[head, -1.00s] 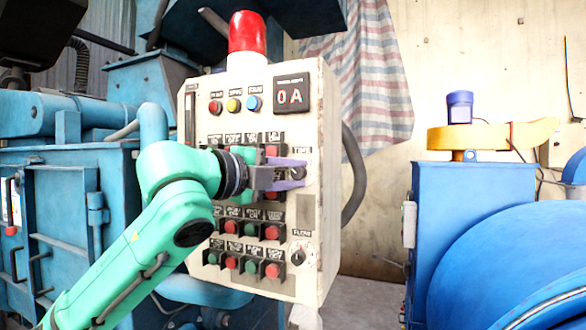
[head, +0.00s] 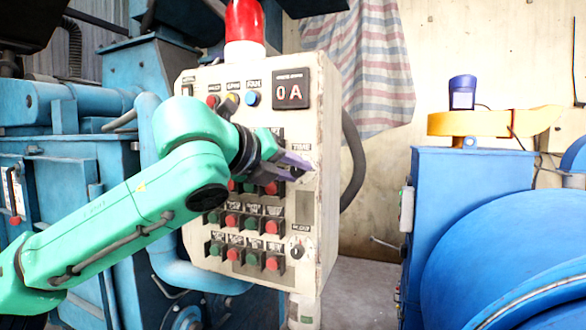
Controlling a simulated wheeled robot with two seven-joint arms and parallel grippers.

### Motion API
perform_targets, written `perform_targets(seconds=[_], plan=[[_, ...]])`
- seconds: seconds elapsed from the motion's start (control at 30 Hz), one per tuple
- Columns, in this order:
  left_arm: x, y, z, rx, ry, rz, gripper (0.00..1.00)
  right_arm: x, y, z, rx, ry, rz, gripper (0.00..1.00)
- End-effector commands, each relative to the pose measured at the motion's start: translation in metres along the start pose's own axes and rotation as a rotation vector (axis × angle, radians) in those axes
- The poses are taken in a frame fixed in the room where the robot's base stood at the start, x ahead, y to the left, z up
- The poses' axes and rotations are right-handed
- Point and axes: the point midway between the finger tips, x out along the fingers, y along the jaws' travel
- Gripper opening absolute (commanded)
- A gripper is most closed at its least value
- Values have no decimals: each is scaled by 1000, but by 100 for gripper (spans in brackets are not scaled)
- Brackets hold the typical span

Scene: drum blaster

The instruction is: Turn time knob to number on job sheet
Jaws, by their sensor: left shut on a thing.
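The time knob (head: 296,172) is a small dark dial on the right side of the cream control panel (head: 306,215), just under its label. My left gripper (head: 303,166) comes in from the left and is shut on the knob. Its purple fingers cover most of it, so its pointer and the numbers around it cannot be read. The left arm crosses in front of the panel. No job sheet can be made out. My right gripper is not in view.
The panel has several red and green buttons (head: 272,264), a flow knob (head: 297,249), a display (head: 291,90) reading 0 A, and a red lamp (head: 244,22) on top. A dark cable (head: 353,160) loops off its right side. Blue machines (head: 475,200) stand at both sides.

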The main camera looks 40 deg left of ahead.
Motion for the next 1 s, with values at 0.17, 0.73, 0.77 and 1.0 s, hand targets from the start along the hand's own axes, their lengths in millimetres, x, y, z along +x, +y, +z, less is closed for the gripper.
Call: perform_targets(seconds=[0.17, 0.73, 0.77, 1.0], plan=[[1, 1, -2, 37, 5, 19, 0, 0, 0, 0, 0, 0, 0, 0], [1, 1, -2, 46, 5, 22, 44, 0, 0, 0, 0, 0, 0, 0], [1, 1, -2, 46, 5, 22, 44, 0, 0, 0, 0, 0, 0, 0], [-2, 0, -1, 45, 1, 19, 44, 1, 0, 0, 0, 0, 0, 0]])
